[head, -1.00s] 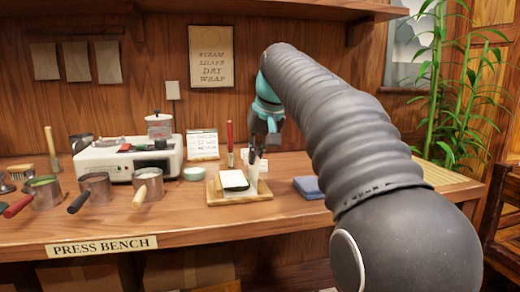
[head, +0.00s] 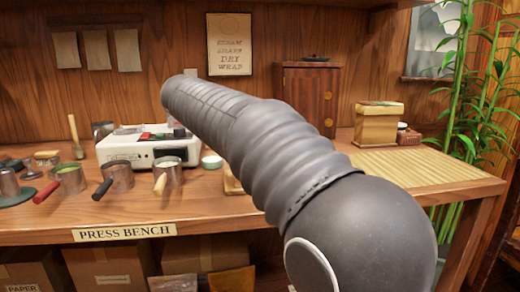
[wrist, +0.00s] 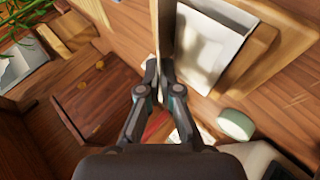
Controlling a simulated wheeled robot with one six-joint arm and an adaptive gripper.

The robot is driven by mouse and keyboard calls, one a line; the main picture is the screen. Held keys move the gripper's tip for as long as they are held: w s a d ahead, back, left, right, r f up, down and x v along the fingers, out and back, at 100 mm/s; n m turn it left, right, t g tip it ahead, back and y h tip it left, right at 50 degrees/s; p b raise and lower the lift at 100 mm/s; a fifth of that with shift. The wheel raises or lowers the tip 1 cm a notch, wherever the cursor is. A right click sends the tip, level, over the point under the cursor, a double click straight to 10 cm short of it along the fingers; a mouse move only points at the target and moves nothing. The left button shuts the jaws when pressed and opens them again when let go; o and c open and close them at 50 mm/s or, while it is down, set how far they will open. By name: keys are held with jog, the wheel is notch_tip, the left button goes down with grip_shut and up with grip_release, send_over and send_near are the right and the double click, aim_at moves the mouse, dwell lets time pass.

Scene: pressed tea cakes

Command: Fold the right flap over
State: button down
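In the wrist view, the white wrapper sheet (wrist: 212,42) lies on a pale wooden board (wrist: 262,42). In the head view my arm hides the gripper, the sheet and the flap; only a small left edge of the board (head: 232,182) shows.
On the bench, a white machine (head: 150,150) and several metal cups (head: 118,180) stand left of the board. A wooden cabinet (head: 312,92) stands behind; a slatted mat (head: 425,168) lies right.

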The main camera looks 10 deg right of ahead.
jog(key=shift+a+f+n+h, duration=0.2)
jog(key=shift+a+f+h, duration=0.1)
jog(key=shift+h, duration=0.4)
jog(key=shift+a+f+n+h, duration=0.2)
jog(key=shift+f+h, duration=0.1)
jog(key=shift+h, duration=0.4)
jog(key=shift+t+b, duration=0.3)
jog(key=c, duration=1.8)
grip_release()
jog(key=shift+c, duration=0.2)
jog(key=o, duration=0.4)
jog(key=shift+o, duration=0.2)
jog(key=shift+v, duration=3.95)
